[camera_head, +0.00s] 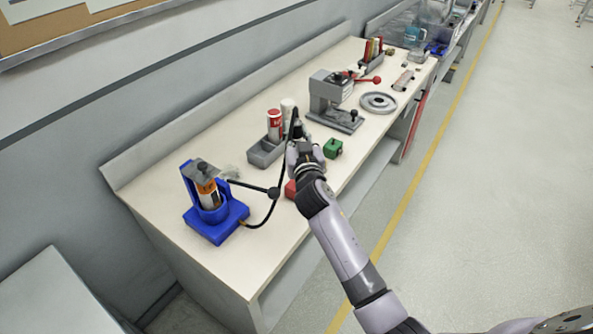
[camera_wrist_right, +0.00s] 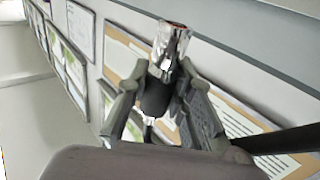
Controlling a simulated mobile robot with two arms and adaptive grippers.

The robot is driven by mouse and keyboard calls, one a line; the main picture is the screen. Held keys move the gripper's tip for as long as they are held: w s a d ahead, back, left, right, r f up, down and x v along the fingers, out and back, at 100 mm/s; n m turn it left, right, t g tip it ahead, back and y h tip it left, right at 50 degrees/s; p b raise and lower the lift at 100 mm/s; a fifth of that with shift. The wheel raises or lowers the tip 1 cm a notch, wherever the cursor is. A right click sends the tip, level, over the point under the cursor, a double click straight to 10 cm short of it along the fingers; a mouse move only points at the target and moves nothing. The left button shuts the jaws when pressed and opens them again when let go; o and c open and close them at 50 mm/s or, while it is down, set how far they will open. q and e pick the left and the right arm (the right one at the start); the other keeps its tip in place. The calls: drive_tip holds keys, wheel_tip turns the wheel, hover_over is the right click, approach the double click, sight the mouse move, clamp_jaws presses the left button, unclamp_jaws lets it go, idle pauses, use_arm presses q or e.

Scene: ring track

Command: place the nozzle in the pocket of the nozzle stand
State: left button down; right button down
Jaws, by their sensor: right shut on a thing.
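The nozzle (camera_wrist_right: 156,96) has a black body and a shiny metal end with a reddish tip, pointing up in the right wrist view. My right gripper (camera_wrist_right: 158,84) is shut on its black body, with one finger on each side. In the head view my right gripper (camera_head: 299,140) is above the bench, near the grey bin, and the nozzle is small and hard to make out there. A blue stand (camera_head: 216,224), apparently the nozzle stand, is at the bench's near left end and holds a labelled canister (camera_head: 209,194). I cannot make out its pocket. My left gripper is out of view.
A black hose (camera_head: 269,212) loops from the blue stand towards my right gripper. A grey bin (camera_head: 264,155) with a red can (camera_head: 274,125), a green block (camera_head: 333,148), a red block (camera_head: 290,190) and a grey press (camera_head: 330,98) are nearby.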

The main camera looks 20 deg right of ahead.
wheel_tip(320, 180, down, 8)
drive_tip(key=shift+f+b, duration=0.1)
drive_tip(key=shift+b, duration=1.15)
drive_tip(key=shift+f+b, duration=1.45)
drive_tip(key=shift+f, duration=0.7)
drive_tip(key=shift+f, duration=0.15)
drive_tip(key=c, duration=1.9)
unclamp_jaws()
drive_tip(key=shift+f+b, duration=0.1)
drive_tip(key=shift+b, duration=0.2)
drive_tip(key=o, duration=0.5)
